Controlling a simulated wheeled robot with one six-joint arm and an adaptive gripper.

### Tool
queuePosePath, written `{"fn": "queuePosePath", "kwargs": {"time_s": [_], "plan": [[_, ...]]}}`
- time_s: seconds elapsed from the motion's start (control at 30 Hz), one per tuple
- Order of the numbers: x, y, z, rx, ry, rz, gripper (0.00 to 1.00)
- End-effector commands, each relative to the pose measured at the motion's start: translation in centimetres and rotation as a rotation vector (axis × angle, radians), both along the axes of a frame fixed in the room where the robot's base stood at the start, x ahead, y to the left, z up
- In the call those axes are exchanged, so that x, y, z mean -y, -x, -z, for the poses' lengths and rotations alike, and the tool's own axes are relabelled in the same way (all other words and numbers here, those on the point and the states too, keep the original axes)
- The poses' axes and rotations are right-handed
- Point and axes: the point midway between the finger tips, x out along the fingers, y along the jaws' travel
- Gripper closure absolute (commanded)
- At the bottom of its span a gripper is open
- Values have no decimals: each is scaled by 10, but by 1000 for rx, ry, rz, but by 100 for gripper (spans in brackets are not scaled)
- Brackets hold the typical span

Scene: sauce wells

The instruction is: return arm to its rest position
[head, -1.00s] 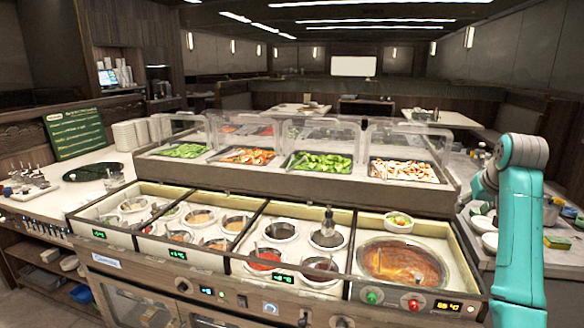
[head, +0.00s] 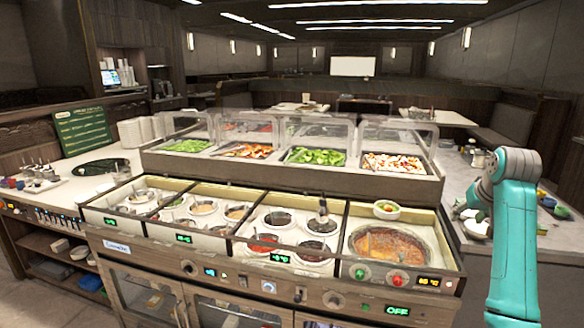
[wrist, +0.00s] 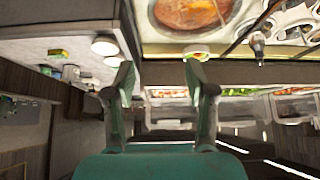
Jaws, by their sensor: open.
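My teal arm (head: 513,235) stands bent at the right of the head view, beside the right end of the sauce counter. My gripper (wrist: 160,82) is open in the wrist view, with two separate fingers and nothing between them. Its fingertips are not clear in the head view. In the wrist view, the small bowl with green and red food (wrist: 196,52) and the large round pan of brown-orange sauce (wrist: 192,10) lie beyond the fingers.
The sauce counter (head: 200,252) with its wells fills the middle, with a clear-guarded salad row behind. A side counter (head: 555,235) with dishes is at the right. Another counter (head: 75,178) holds a green sign (head: 83,137) at the left.

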Motion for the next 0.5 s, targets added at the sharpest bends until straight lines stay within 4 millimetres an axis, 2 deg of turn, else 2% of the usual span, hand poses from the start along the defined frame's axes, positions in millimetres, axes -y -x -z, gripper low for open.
{"fn": "queuePosePath", "kwargs": {"time_s": [0.37, 0.5], "plan": [[-16, 0, 65, 29, 4, -7, 45], [-27, 3, 104, 49, 7, -12, 45]]}}
